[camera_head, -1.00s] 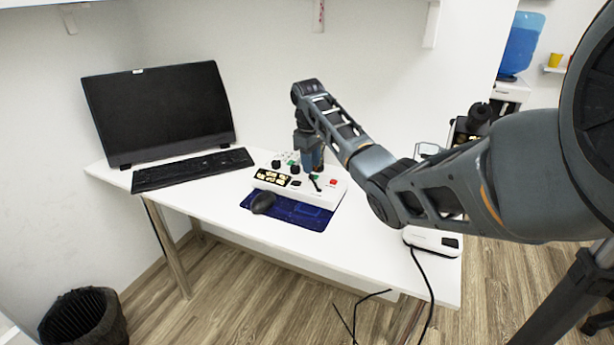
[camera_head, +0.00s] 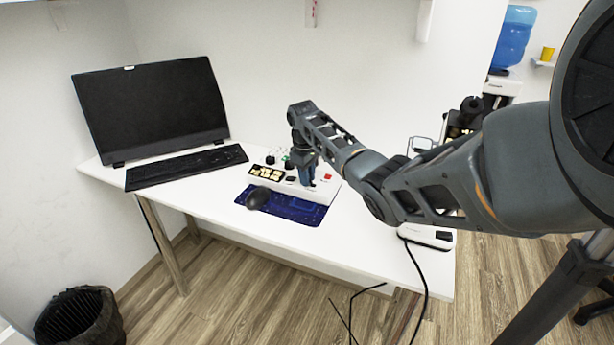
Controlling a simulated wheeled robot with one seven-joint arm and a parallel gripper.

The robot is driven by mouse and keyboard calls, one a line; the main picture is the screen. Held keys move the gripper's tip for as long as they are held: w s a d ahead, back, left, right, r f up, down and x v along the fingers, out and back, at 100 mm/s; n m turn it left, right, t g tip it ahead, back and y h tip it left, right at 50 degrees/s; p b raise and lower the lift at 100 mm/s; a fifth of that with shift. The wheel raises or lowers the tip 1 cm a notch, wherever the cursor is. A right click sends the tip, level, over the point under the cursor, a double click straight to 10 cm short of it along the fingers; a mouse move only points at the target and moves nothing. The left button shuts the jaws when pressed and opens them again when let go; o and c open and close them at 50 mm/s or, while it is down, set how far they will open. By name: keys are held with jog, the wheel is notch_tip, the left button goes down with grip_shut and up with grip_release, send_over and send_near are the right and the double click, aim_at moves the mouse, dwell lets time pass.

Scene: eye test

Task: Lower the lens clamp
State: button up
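My gripper (camera_head: 307,181) points down at the right part of a white control box (camera_head: 320,194) on the desk. Its fingertips are small and overlap the box's top, so I cannot tell whether they touch it, or whether they are open or shut. The box has dark knobs, a green one, a red button and a panel of pale yellow keys. A dark instrument with an eyepiece-like top (camera_head: 466,113) and a white base (camera_head: 428,236) stands at the right, largely hidden behind my arm. No lens clamp can be made out clearly.
A monitor (camera_head: 152,110) and black keyboard (camera_head: 187,167) stand on the white desk (camera_head: 215,208) at left. A black mouse (camera_head: 257,198) lies on a blue mat (camera_head: 297,210) in front of the box. Cables hang off the front edge. A bin (camera_head: 80,318) stands on the floor.

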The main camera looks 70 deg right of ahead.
aim_at(321, 188)
grip_shut()
jog(key=shift+r+p, duration=0.1)
jog(key=shift+p, duration=0.2)
jog(key=shift+s+a+r+t+p, duration=0.15)
jog(key=shift+s+t+p, duration=0.25)
jog(key=shift+t+p, duration=0.55)
jog(key=shift+s+t+h+p, duration=0.3)
jog(key=shift+s+t+p, duration=0.15)
jog(key=shift+t, duration=0.8)
jog(key=shift+s+f+t+b, duration=0.2)
jog(key=shift+s+t+b, duration=0.25)
jog(key=shift+t, duration=0.45)
jog(key=t+b, duration=0.1)
jog(key=s+t+b, duration=0.1)
jog(key=shift+a+f+m+t+h, duration=0.1)
jog(key=shift+f+m+t+h, duration=0.1)
jog(key=shift+m+t+h, duration=0.1)
jog(key=t+b, duration=0.1)
jog(key=b, duration=0.1)
jog(key=t+b, duration=0.1)
jog(key=b, duration=0.1)
jog(key=shift+s+t+h, duration=0.3)
jog(key=shift+s, duration=0.1)
jog(key=shift+s+b, duration=0.1)
jog(key=shift+b, duration=0.2)
